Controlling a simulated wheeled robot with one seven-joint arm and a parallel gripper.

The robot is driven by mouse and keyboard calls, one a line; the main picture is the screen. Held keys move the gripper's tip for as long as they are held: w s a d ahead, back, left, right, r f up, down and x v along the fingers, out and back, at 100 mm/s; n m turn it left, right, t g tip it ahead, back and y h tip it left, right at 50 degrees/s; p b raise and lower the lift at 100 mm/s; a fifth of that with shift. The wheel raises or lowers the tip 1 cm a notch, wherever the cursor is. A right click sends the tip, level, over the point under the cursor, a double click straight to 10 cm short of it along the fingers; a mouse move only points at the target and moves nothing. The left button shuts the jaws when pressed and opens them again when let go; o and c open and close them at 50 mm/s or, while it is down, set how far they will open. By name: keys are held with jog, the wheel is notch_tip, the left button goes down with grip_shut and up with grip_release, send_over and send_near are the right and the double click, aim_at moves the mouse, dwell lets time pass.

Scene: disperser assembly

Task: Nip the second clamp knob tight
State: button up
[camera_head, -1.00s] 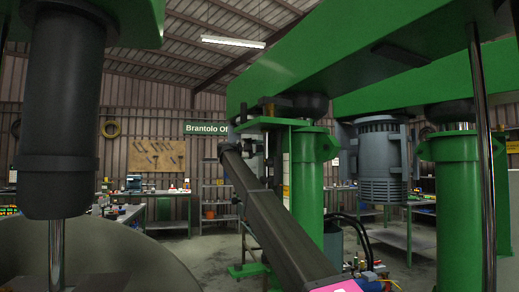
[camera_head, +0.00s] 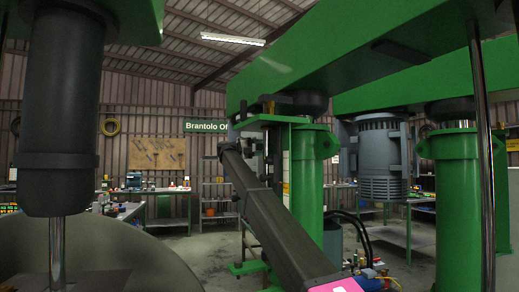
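My dark grey arm rises from the bottom right of centre to a joint beside the green column (camera_head: 309,185). Small dark parts at its far end, by the column's bracket, seem to be my wrist and gripper (camera_head: 268,106). They are small and partly hidden, so I cannot see the fingers or whether they hold anything. A dark piece sits on top of the green bracket (camera_head: 285,119) there. I cannot tell whether it is a clamp knob. No clamp knob shows clearly in this view.
A large green beam (camera_head: 330,62) spans overhead. A grey motor (camera_head: 381,160) hangs at right of centre. A black cylinder on a steel rod (camera_head: 57,240) stands close at left, and another steel rod (camera_head: 484,160) at right. Benches and a shelf (camera_head: 216,197) stand behind.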

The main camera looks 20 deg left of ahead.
jog(key=shift+a+r, duration=0.1)
jog(key=o, duration=0.9)
jog(key=v, duration=1)
jog(key=shift+a, duration=0.4)
jog(key=shift+s, duration=0.15)
